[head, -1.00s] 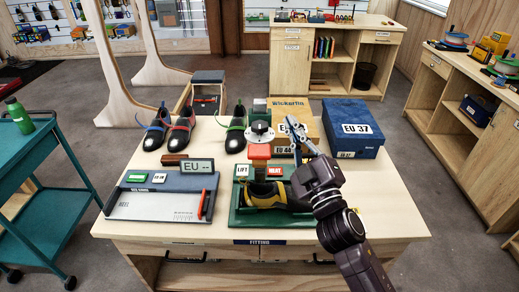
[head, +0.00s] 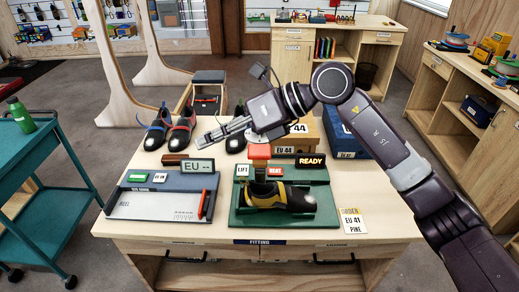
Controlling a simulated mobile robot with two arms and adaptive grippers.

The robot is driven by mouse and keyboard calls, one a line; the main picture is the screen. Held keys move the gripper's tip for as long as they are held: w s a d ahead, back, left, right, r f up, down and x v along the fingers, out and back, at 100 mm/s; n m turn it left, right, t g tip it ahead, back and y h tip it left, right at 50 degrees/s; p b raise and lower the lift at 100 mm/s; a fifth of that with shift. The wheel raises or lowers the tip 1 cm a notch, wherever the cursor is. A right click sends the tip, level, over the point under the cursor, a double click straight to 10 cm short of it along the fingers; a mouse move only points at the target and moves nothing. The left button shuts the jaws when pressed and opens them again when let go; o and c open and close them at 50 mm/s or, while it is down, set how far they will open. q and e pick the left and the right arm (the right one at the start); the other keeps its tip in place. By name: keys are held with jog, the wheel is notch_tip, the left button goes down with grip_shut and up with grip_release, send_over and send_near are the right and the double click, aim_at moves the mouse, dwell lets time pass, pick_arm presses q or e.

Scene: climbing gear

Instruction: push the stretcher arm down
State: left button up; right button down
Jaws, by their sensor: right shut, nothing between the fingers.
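The shoe stretcher has a green base (head: 240,221) on the table, with a black and yellow shoe (head: 280,197) lying on it. A red pad (head: 259,151) stands above the shoe, at the upper end of the stretcher arm. A white LIFT button (head: 242,170) and a red HEAT button (head: 275,170) sit at its back, and a display (head: 311,161) reads READY. My right gripper (head: 208,138) is shut and empty, its fingers pointing left, above and to the left of the red pad in the picture. It hides part of a shoe behind it. My left gripper is out of view.
A measuring device (head: 160,205) with an "EU --" display stands left of the stretcher.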

jog(key=w+d+f+t+h, duration=0.1)
jog(key=w+d+t+h, duration=0.1)
jog(key=w+d+h, duration=0.35)
jog(key=h, duration=0.2)
send_near(260, 150)
jog(key=shift+s+r+t, duration=0.3)
jog(key=shift+s+t, duration=0.05)
jog(key=shift+t, duration=0.05)
jog(key=shift+a+f, duration=0.1)
jog(key=shift+b+x, duration=1.25)
jog(key=shift+x, duration=2.25)
